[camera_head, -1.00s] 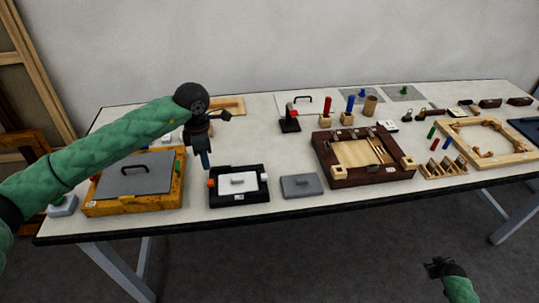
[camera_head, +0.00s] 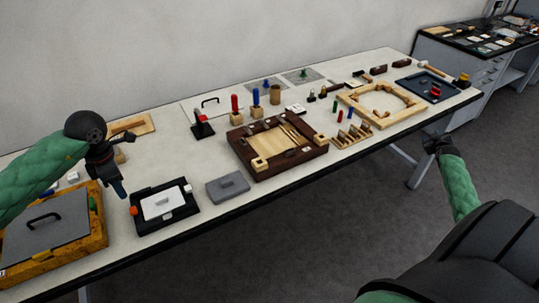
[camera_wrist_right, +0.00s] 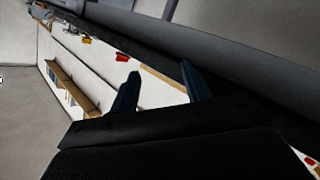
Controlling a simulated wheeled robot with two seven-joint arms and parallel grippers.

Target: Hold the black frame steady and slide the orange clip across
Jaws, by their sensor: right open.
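The black frame (camera_head: 172,224) lies flat near the table's front edge, left of centre in the head view, with a white plate (camera_head: 162,203) with a small handle inside it. The orange clip (camera_head: 133,210) is at the frame's left side. A small white piece (camera_head: 188,187) is on its right side. My left gripper (camera_head: 121,192) points down just above and beside the orange clip; I cannot tell whether it touches or how its fingers stand. My right gripper (camera_head: 434,145) is far to the right by the table's front edge. In the right wrist view its fingers (camera_wrist_right: 160,72) are apart and empty.
A yellow box with a grey lid (camera_head: 45,233) is at the left. Wooden racks and a light wooden frame (camera_head: 384,121) lie further right. Floor is open in front.

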